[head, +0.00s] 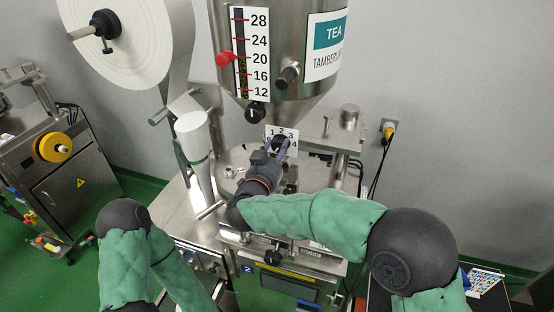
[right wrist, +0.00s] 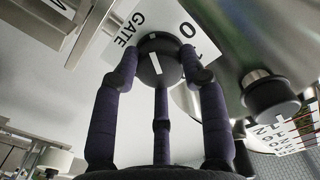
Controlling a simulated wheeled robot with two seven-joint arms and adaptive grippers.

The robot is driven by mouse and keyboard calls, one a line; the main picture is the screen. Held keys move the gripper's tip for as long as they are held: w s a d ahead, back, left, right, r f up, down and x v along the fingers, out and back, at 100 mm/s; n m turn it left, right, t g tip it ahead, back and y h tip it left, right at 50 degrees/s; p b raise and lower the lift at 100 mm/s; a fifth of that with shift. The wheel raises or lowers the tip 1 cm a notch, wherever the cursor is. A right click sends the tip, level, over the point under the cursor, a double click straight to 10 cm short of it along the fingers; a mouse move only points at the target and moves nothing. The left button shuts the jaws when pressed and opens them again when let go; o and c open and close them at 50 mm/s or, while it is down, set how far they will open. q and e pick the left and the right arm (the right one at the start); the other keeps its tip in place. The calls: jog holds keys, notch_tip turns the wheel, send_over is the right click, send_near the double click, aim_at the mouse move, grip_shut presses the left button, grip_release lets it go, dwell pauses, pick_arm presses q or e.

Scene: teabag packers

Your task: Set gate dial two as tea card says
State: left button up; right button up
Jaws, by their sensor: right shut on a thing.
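The gate dial is a dark round knob with a white pointer line (right wrist: 157,62). Its white plate (right wrist: 118,45) reads GATE, with a 0 showing in the right wrist view. In the head view the plate (head: 291,134) shows numbers such as 1, 2, 3 and 4; my gripper covers part of it and the knob. My right gripper (head: 283,148) is shut on the knob, and its dark fingers (right wrist: 158,75) surround it in the right wrist view. A printed card (head: 486,281) lies at the lower right; its text is too small to read. My left gripper is out of view.
The steel hopper (head: 285,90) above bears a TEA label (head: 327,45) and a level scale (head: 250,50) with a red pointer (head: 225,59). Black knobs (head: 287,76) stick out near my right gripper. A paper roll (head: 140,45) hangs at left.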

jog(key=m+b, duration=0.3)
jog(key=b, duration=0.1)
jog(key=m+b, duration=0.8)
jog(key=shift+d+r, duration=0.25)
jog(key=shift+r, duration=0.05)
jog(key=m+b, duration=0.5)
jog(key=f+m+b, duration=0.1)
jog(key=m+b, duration=0.4)
jog(key=m, duration=0.1)
jog(key=m+b, duration=0.5)
jog(key=shift+a+f, duration=0.1)
jog(key=shift+f, duration=0.1)
jog(key=shift+w+a+f+m+b, duration=0.1)
jog(key=shift+a+f+m+b, duration=0.05)
jog(key=shift+m+b, duration=1.25)
jog(key=shift+a+f+m, duration=0.1)
jog(key=shift+m, duration=0.2)
jog(key=o, duration=1.1)
jog(key=shift+o, duration=0.2)
jog(key=shift+d+r, duration=0.2)
jog(key=shift+a+r, duration=0.1)
jog(key=shift+r, duration=0.05)
